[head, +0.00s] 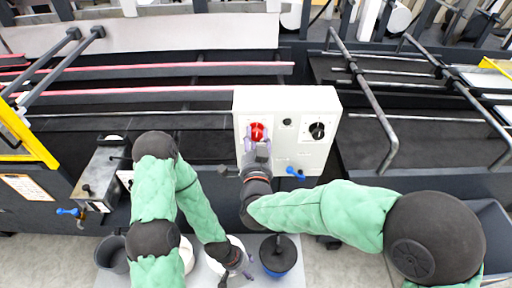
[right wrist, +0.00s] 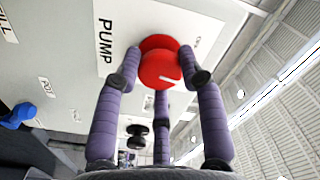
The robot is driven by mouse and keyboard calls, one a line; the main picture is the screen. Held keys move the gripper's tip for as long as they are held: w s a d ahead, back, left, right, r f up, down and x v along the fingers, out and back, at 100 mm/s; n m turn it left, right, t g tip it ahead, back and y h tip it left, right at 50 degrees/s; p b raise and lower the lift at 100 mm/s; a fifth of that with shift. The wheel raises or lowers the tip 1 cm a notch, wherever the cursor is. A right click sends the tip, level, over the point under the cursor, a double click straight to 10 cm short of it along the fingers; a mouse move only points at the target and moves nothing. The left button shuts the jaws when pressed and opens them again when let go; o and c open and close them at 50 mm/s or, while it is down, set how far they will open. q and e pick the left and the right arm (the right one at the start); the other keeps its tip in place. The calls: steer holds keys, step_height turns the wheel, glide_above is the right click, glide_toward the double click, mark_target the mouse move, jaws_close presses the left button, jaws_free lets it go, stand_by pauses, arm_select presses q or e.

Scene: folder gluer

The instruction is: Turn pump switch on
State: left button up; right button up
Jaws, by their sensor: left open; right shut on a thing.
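The pump switch is a red round knob (head: 257,131) on the front of a white control box (head: 285,101). In the right wrist view the red knob (right wrist: 160,69) has a white pointer mark and a "PUMP" label (right wrist: 105,40) beside it. My right gripper (head: 256,149) is at the knob, its purple fingers (right wrist: 166,70) shut on it from both sides. My left gripper (head: 236,270) is open, low in the head view beside the pots, with its fingertips partly hard to make out.
A black knob (head: 317,131) and a blue-handled valve (head: 296,173) are on the same box. A grey bucket (head: 113,256) and a blue pot with a black lid (head: 279,256) stand below. Metal rails (head: 365,95) and dark belts lie at right.

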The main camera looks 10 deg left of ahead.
steer(key=m+b, duration=0.1)
steer(key=b, duration=0.1)
steer(key=m+b, duration=0.2)
steer(key=shift+f, duration=0.25)
steer(key=shift+r+m+b, duration=0.15)
steer(key=shift+m+b, duration=0.95)
steer(key=shift+m, duration=0.1)
steer(key=o, duration=1.2)
steer(key=shift+c, duration=0.2)
steer(key=shift+s+r, duration=0.1)
steer(key=s+d, duration=0.2)
steer(key=s, duration=0.9)
steer(key=shift+s+d, duration=0.2)
steer(key=shift+s, duration=0.1)
steer(key=shift+w, duration=0.1)
